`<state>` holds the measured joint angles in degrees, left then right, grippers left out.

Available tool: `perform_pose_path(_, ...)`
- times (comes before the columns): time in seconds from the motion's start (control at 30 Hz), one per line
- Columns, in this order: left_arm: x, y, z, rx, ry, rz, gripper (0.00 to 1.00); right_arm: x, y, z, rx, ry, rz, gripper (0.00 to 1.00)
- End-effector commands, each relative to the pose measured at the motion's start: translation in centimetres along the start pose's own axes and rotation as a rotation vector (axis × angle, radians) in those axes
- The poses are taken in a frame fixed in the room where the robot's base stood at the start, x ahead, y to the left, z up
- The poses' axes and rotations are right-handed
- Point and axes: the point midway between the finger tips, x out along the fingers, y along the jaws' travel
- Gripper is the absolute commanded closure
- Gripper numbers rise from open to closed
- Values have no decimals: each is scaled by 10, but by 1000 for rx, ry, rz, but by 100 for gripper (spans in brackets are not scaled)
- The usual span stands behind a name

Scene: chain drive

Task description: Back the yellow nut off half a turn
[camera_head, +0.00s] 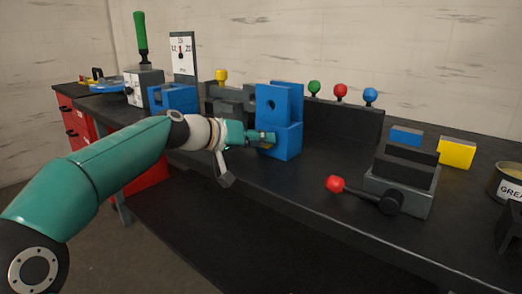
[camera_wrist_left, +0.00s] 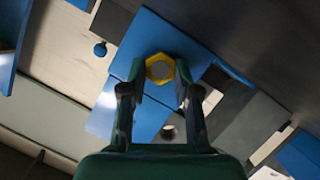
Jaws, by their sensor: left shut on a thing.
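The yellow nut (camera_wrist_left: 160,57) is a hex ring around a grey bolt end, on the face of a blue block (camera_wrist_left: 165,38). In the head view the blue block (camera_head: 282,139) stands on the bench, and only a sliver of yellow shows at the fingers. My left gripper (camera_head: 267,138) reaches it from the left. In the left wrist view its two fingers (camera_wrist_left: 159,78) are on either side of the nut, shut on it.
A grey vise (camera_head: 405,185) with a red-knobbed lever (camera_head: 335,184) stands to the right on the dark bench. A yellow block (camera_head: 456,153) and a grease tin (camera_head: 509,181) lie beyond. Green, red and blue knobs stand behind the blue block. Bench front is clear between block and vise.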

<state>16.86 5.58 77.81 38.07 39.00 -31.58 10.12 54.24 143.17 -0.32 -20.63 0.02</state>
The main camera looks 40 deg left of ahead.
Motion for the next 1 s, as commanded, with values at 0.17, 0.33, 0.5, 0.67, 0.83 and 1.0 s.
perform_pose_path(0.17, 2, -6, 3, -157, 1, 61, 100, 13, 5, 0, 0, 0, 0, 58)
perform_pose_path(0.33, 2, -8, 3, -307, 1, 123, 100, 22, 8, 0, 0, 0, 0, 58)
perform_pose_path(0.5, 2, -9, 4, -455, 3, 185, 100, 31, 11, 0, 0, 0, 0, 58)
perform_pose_path(0.67, 3, -11, 5, -597, 3, 242, 100, 40, 14, 0, 0, 0, 0, 58)
perform_pose_path(0.83, 3, -12, 6, -735, 3, 299, 100, 49, 18, 0, 0, 0, 0, 58)
perform_pose_path(1.0, 3, -13, 6, -850, 5, 347, 100, 56, 20, 0, 0, 0, 0, 58)
